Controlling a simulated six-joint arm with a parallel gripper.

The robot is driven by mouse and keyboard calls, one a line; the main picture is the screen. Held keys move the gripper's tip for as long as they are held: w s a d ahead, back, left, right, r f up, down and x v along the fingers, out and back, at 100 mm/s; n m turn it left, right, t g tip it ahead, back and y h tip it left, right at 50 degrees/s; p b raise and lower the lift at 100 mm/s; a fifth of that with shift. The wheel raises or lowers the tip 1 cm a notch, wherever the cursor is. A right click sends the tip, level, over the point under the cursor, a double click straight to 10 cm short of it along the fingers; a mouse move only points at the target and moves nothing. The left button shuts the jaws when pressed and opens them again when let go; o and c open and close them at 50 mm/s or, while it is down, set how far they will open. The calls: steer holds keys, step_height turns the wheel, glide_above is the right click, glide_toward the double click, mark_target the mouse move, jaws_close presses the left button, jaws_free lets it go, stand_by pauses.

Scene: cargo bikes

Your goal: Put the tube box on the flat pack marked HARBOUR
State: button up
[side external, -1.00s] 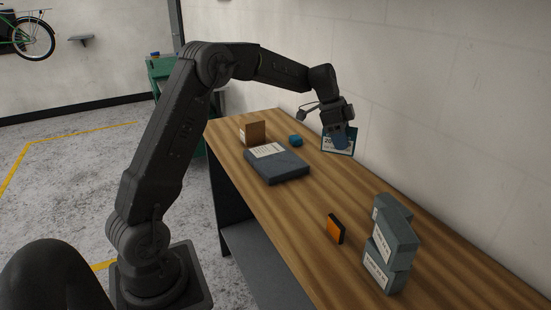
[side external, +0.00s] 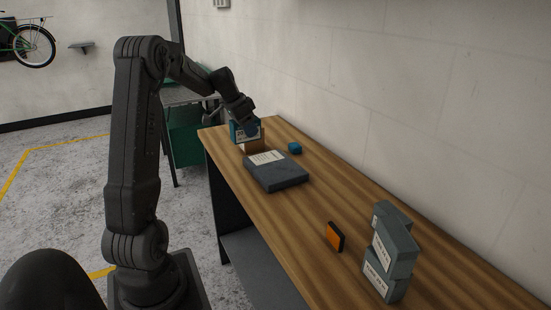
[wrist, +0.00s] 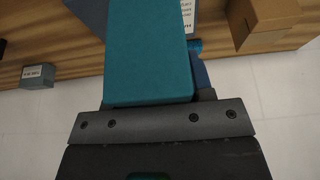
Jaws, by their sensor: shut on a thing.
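In the wrist view the teal box (wrist: 148,55) fills the middle, below the jaws' line of sight to the bench. A dark slate flat pack (side external: 282,175) with a white label lies flat on the bench, nearer than the held box; its label text is too small to read. Nothing lies on it.
A brown cardboard box (side external: 253,148) stands beside the flat pack's far end. A small blue piece (side external: 295,148) lies to its right. The bench (side external: 300,215) between is clear.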

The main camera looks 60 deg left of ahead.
steer(key=w+d+f, duration=0.1)
steer(key=w, duration=0.1)
steer(key=w+d+f, duration=0.1)
steer(key=w+f, duration=0.1)
steer(key=w, duration=0.1)
steer(key=w+d+f, duration=0.1)
steer(key=w+f, duration=0.1)
steer(key=w, duration=0.1)
steer(key=shift+w+d+f, duration=0.1)
steer(key=shift+d+f, duration=0.05)
steer(key=shift+d, duration=0.15)
steer(key=shift+w+f, duration=0.1)
steer(key=shift+f, duration=1.95)
steer(key=shift+f, duration=0.15)
steer(key=o, duration=1)
